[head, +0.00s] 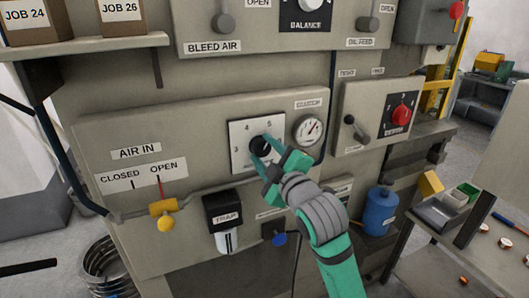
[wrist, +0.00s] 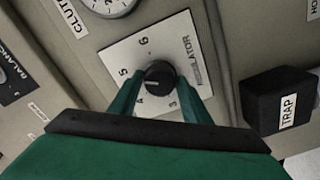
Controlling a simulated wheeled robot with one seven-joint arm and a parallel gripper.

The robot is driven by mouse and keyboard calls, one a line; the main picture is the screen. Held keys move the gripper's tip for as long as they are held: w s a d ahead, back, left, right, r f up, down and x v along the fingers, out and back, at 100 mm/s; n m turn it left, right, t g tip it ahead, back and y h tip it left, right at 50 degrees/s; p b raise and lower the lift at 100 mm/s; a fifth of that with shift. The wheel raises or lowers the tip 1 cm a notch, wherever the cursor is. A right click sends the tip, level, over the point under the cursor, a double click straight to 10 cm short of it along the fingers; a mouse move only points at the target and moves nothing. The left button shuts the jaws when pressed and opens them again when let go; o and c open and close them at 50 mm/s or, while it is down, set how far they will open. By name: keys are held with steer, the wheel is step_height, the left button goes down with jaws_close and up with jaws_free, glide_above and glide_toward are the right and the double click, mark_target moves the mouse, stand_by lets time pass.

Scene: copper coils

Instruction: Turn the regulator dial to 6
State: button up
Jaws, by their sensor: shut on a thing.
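The regulator dial is a black round knob (head: 259,143) on a white square plate (head: 238,132) marked with numbers. In the wrist view the knob (wrist: 159,75) sits between the two teal fingers of my gripper (wrist: 160,88), which is shut on it. The numbers 3, 4, 5 and 6 and the word REGULATOR show on the plate (wrist: 188,32). A small pale mark on the knob faces the 4 and 5 side; its exact reading is too small to tell. In the head view my gripper (head: 264,157) reaches the knob from the lower right and partly hides the plate.
A round gauge (head: 309,129) is just right of the plate. The yellow AIR IN valve (head: 163,207) is lower left and the black TRAP unit (head: 223,208) is below. A red dial (head: 401,113) and a blue canister (head: 380,211) stand to the right.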

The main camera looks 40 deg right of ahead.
steer(key=m, duration=0.6)
steer(key=shift+a, duration=0.1)
steer(key=m, duration=0.5)
steer(key=shift+m, duration=0.3)
stand_by(0.4)
steer(key=o, duration=1)
steer(key=shift+o, duration=0.2)
steer(key=shift+s, duration=0.1)
steer(key=v, duration=1)
steer(key=shift+s, duration=0.3)
